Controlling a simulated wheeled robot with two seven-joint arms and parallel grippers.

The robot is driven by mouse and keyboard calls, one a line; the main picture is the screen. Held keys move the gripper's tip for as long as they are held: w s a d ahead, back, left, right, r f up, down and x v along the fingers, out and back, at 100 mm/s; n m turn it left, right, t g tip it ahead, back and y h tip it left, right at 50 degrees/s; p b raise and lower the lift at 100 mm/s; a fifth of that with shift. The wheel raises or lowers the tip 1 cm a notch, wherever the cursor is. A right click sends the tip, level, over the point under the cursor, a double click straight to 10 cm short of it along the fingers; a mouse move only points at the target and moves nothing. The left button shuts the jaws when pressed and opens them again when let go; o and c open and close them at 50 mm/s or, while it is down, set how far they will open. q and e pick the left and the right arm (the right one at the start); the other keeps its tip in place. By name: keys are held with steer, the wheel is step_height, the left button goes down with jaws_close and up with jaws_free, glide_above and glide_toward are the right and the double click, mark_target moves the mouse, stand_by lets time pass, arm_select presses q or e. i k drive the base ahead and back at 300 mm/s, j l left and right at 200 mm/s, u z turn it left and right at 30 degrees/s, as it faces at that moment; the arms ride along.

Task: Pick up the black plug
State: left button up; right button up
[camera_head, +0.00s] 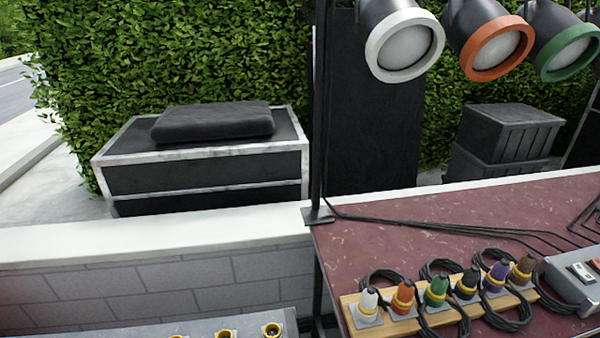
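The black plug (467,283) stands upright on a wooden strip (402,326) on the dark red table. It has a yellow ring. It sits between a green plug (436,289) on its left and a purple plug (496,275) on its right. A white plug (368,302), an orange plug (403,296) and a brown plug (523,269) share the same row. Black cables loop around the plugs. Neither of my grippers shows in the head view.
A grey panel with yellow-ringed sockets (224,334) lies at the bottom left. A grey switch box (578,279) stands right of the plugs. A black pole (318,110) rises at the table's (420,225) back left corner. Lamps with white (405,45), orange and green rims hang above.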

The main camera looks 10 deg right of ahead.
mark_target(470, 280)
steer(key=z, duration=0.4)
steer(key=l+z, duration=0.1)
steer(key=z, duration=0.65)
steer(key=i+z, duration=0.1)
steer(key=z, duration=0.3)
steer(key=u, duration=0.8)
steer(key=k+l+u, duration=0.1)
steer(key=u, duration=0.7)
steer(key=k+u, duration=0.1)
steer(key=u, duration=0.3)
steer(key=z, duration=1.9)
steer(key=i+l+u, duration=0.15)
steer(key=l+u, duration=0.15)
steer(key=i+l+u, duration=0.1)
steer(key=l+u, duration=0.25)
steer(key=i+l+u, duration=0.1)
steer(key=l+u, duration=0.55)
steer(key=i+l, duration=0.05)
steer(key=l, duration=0.05)
